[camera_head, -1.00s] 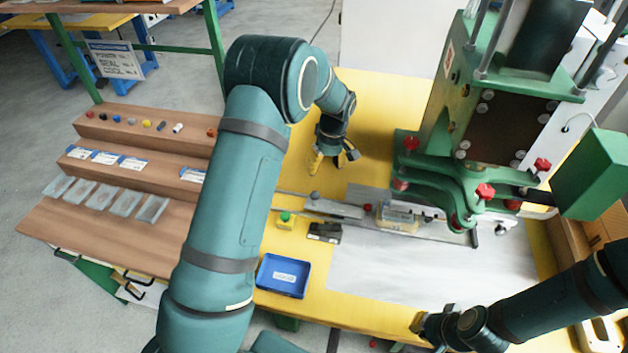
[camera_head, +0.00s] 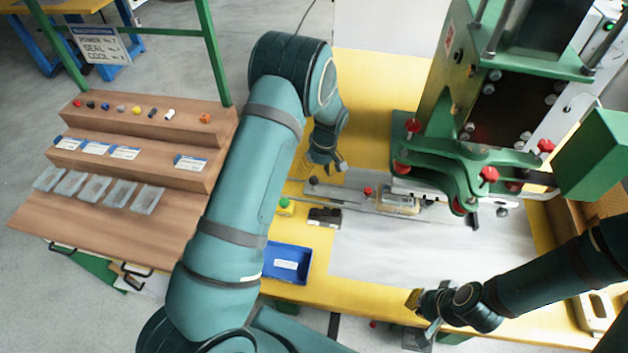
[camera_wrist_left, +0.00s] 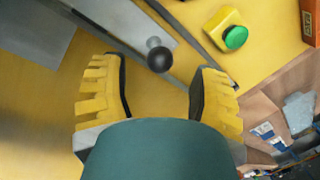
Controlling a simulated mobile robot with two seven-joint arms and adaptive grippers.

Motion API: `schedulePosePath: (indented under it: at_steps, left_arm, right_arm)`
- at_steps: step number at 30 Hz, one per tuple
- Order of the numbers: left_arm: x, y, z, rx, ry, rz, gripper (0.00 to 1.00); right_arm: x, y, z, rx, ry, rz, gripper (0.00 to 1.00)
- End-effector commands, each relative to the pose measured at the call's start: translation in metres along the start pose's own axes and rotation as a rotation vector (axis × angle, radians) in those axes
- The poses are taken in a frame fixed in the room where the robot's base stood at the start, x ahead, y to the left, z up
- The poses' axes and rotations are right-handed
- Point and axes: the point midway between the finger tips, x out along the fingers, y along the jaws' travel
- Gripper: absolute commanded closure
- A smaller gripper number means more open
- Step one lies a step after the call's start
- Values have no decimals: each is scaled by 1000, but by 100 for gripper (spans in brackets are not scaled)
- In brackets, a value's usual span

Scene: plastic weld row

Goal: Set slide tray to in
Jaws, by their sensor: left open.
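The slide tray (camera_head: 345,191) is a grey metal plate on a rail, running right towards the green press. A dark ball knob (camera_head: 314,181) stands at its left end, and a clear part (camera_head: 397,202) sits further right along the rail. My left gripper (camera_head: 318,167) is open and just behind the knob in the head view. In the left wrist view, the knob (camera_wrist_left: 159,56) shows between and slightly beyond the yellow fingers of my left gripper (camera_wrist_left: 161,85), with no visible contact. My right gripper (camera_head: 422,302) hangs at the table's front edge; its opening is unclear.
The green press (camera_head: 455,165) stands at the right over the rail. A green button on a yellow box (camera_head: 285,206), a dark block (camera_head: 324,217) and a blue bin (camera_head: 287,262) lie in front of the rail. Wooden steps (camera_head: 150,150) stand left. The grey mat (camera_head: 420,260) is clear.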

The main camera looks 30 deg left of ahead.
Motion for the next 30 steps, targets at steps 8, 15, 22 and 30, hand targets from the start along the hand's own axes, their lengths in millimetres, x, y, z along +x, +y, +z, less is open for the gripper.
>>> schedulePosePath:
  at_steps: [8,15,22,30]
  left_arm:
    - [31,0,0,-1,1,0,38]
    - [35,0,0,-1,1,0,38]
    - [35,0,0,-1,1,1,71]
    - [34,3,2,1,1,1,100]
  right_arm:
    - [3,1,2,-1,-4,-1,100]
    - [3,1,2,-1,-4,-1,100]
    - [3,1,2,-1,-4,0,100]
    - [4,1,2,-1,-4,0,100]
